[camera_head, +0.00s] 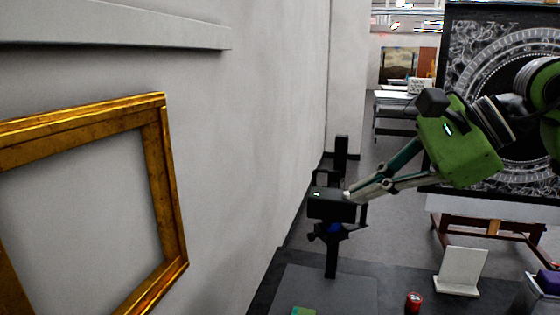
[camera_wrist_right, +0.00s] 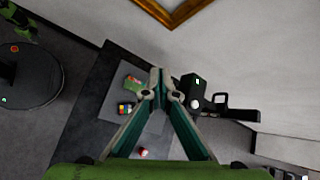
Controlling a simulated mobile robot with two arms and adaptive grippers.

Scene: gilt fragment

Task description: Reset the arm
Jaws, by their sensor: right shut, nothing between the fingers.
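My right gripper (camera_head: 350,193) comes in from the right in the head view, with its green body and its two fingers pointing left. In the right wrist view the fingertips (camera_wrist_right: 160,95) are together, with nothing held between them. In the head view the fingertips overlap a black stand-mounted device (camera_head: 332,207). The device also shows in the right wrist view (camera_wrist_right: 192,87), just right of the fingertips. I cannot tell whether they touch. My left gripper is not in view.
A gilt frame (camera_head: 176,205) hangs on the left wall. The dark table (camera_head: 390,295) below holds a red can (camera_head: 413,302), a white stand (camera_head: 460,271) and a colourful cube (camera_wrist_right: 125,109). A large patterned black panel (camera_head: 480,25) stands behind my right arm.

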